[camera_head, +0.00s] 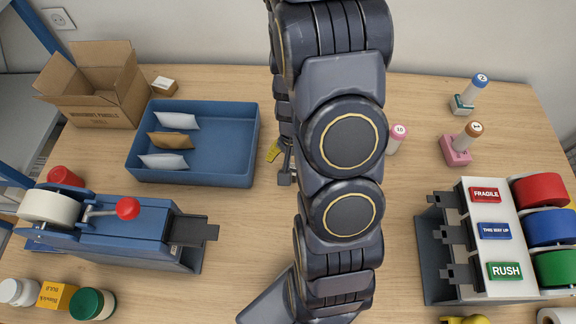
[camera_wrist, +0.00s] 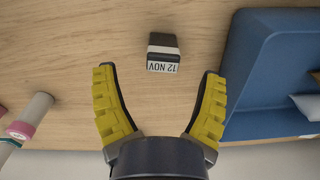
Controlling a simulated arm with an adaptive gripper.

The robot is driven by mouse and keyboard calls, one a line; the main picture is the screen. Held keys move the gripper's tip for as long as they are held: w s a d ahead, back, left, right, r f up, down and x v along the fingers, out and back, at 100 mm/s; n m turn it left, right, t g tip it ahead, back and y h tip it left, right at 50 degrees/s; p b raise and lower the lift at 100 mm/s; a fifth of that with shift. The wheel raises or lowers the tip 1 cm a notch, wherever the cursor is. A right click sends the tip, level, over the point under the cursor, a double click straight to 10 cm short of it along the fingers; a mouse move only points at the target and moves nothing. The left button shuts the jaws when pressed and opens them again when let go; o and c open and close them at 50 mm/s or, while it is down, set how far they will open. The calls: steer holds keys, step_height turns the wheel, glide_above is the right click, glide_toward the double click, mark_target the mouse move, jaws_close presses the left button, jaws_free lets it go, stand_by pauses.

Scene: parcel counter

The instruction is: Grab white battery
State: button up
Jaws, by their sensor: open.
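I cannot make out a white battery in either view. My gripper (camera_wrist: 159,70) is open in the wrist view, its two yellow fingers apart with nothing held between them. A small black block with a white band reading "12 NOV" (camera_wrist: 163,52) lies on the wooden counter, in line with the gap between the fingertips. I cannot tell how far it is from them. In the head view my arm hides this block, and only a bit of a yellow finger of my gripper (camera_head: 273,152) shows beside the blue tray.
A blue tray (camera_head: 190,182) with several packets is left of my arm. An open cardboard box (camera_head: 95,85) and tape dispenser (camera_head: 120,235) stand left. Stamps (camera_head: 456,150) and a label dispenser (camera_head: 455,200) are right. In the wrist view, the tray (camera_wrist: 260,80) is close to the right finger.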

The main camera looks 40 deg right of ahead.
steer(key=shift+w+f, duration=0.2)
steer(key=shift+f, duration=3.4)
steer(key=c, duration=1.2)
